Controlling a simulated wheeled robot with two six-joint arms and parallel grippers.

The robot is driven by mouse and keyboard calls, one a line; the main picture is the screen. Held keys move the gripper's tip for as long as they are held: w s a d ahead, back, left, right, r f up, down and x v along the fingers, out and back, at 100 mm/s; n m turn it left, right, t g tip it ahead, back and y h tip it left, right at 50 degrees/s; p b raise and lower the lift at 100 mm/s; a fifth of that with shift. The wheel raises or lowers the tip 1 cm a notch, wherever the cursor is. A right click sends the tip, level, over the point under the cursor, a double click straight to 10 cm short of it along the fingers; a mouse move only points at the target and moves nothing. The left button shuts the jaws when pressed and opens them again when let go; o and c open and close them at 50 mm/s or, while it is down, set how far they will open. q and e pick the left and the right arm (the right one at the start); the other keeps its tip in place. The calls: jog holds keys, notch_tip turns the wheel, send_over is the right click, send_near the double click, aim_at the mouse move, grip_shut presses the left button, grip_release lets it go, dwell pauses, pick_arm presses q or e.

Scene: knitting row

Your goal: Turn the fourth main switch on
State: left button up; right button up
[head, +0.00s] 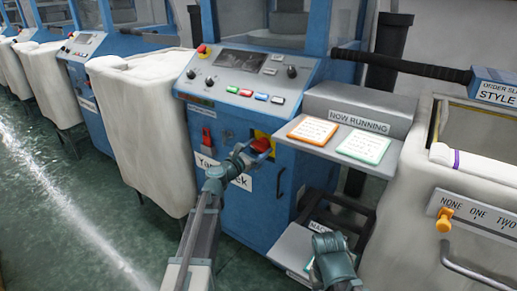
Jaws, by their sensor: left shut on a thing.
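The blue knitting machine in the middle carries a red rotary main switch (261,145) on a yellow plate (268,137), low on its front. My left gripper (247,156) reaches up to this switch and is shut on its red handle. The gripper hides part of the handle, so its exact angle is hard to read. My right gripper (326,246) is at the bottom, in front of a low grey shelf. Its fingers do not show clearly.
Above the switch is a sloped control panel (240,78) with a screen, knobs and buttons. A grey "NOW RUNNING" shelf (330,140) with two cards juts out at right. A covered bin (150,125) stands at left. Green floor (90,220) is open at lower left.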

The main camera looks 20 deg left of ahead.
pick_arm(q)
jog(key=m, duration=0.4)
jog(key=shift+m, duration=0.3)
jog(key=m, duration=0.3)
jog(key=shift+m, duration=0.3)
jog(key=m, duration=0.4)
jog(key=shift+m, duration=1.7)
jog(key=shift+f, duration=0.1)
jog(key=o, duration=1.2)
jog(key=shift+c, duration=0.2)
jog(key=shift+s, duration=0.1)
jog(key=v, duration=1.3)
jog(key=shift+s, duration=0.35)
